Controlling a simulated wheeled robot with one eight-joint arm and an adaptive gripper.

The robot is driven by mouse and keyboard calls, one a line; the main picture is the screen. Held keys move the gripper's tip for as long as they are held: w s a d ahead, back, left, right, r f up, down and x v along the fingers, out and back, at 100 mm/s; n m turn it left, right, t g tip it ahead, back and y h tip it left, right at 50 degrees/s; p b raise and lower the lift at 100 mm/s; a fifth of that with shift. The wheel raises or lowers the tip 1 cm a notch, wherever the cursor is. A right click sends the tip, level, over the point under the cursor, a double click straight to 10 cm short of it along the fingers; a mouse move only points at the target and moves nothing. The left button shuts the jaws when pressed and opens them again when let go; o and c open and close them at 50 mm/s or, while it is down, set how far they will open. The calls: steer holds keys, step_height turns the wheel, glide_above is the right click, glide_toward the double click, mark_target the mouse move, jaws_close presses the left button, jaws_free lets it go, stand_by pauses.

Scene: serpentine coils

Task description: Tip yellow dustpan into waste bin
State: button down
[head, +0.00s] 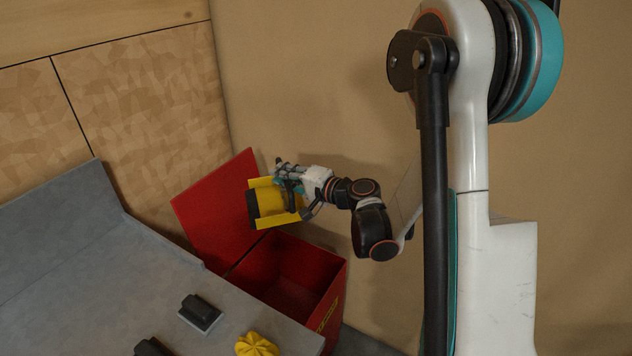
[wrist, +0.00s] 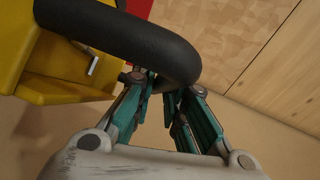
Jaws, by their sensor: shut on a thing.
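The yellow dustpan (head: 268,202) is held up by my gripper (head: 290,186) above the open red waste bin (head: 320,290), in front of the bin's raised lid (head: 210,205). In the wrist view, my gripper (wrist: 170,95) is shut on the dustpan's thick black handle (wrist: 130,40). Part of the yellow dustpan body (wrist: 60,85) shows at the left of that view. The pan looks tilted. I cannot tell whether anything is in it. The bin's inside is red and its bottom is partly hidden.
A grey counter (head: 120,270) with a raised back edge stands left of the bin. On it are a black block-like object (head: 199,311), another dark object (head: 152,347) and a yellow ribbed object (head: 257,345). Wood-panelled and tan walls stand behind.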

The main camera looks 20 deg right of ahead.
mark_target(267, 206)
steer(key=shift+w+d+f+n+g+y+b, duration=1.1)
steer(key=shift+w+d+f+n+y+b, duration=0.6)
steer(key=shift+d+f+b, duration=3.15)
steer(key=a+n+h+p, duration=0.1)
steer(key=a+p, duration=0.2)
steer(key=a+n+g+h+p, duration=0.1)
steer(key=a+n+h+p, duration=0.1)
steer(key=a+p, duration=0.1)
steer(key=a+n+h+p, duration=0.1)
steer(key=a+p, duration=0.2)
steer(key=p, duration=0.2)
steer(key=shift+s+a+r+n+g+h, duration=0.2)
steer(key=shift+s+a+n+g+h, duration=0.2)
steer(key=a+n+h, duration=0.1)
steer(key=a, duration=0.1)
steer(key=a+h, duration=0.1)
steer(key=a, duration=0.1)
steer(key=a+f+n+h, duration=0.1)
steer(key=a, duration=0.1)
steer(key=shift+s+n+b, duration=0.3)
steer(key=shift+s+b, duration=0.05)
steer(key=shift+b, duration=0.05)
steer(key=shift+a+f+n+h+b, duration=0.2)
steer(key=shift+a+n+h+b, duration=0.1)
steer(key=shift+a+h, duration=0.5)
